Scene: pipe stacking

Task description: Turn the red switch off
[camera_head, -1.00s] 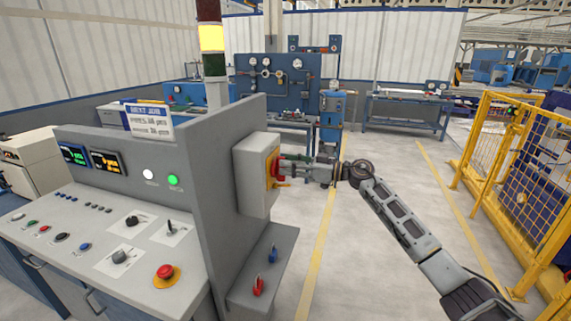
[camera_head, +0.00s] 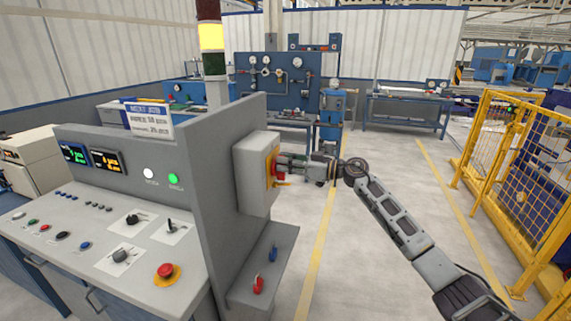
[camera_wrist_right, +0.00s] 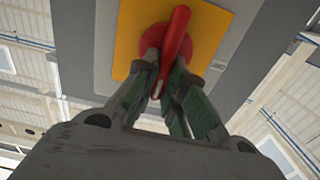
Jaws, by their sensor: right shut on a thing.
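The red switch (camera_head: 279,172) is on a yellow plate (camera_head: 271,163) on the side of a grey box (camera_head: 250,178), fixed to the console's right side wall. In the right wrist view the red handle (camera_wrist_right: 176,38) stands out from a round red base on the yellow plate (camera_wrist_right: 222,30). My right gripper (camera_head: 283,162) is at the switch. In the wrist view its fingers (camera_wrist_right: 165,85) are closed on the handle from both sides, hiding part of the base. My left gripper is not in view.
The console (camera_head: 90,240) carries several buttons, a red emergency knob (camera_head: 166,271) and a lit green lamp (camera_head: 173,180). A low shelf with a red lever (camera_head: 258,285) and a blue lever (camera_head: 272,254) lies below the box. A yellow fence (camera_head: 520,170) stands right. The floor between is open.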

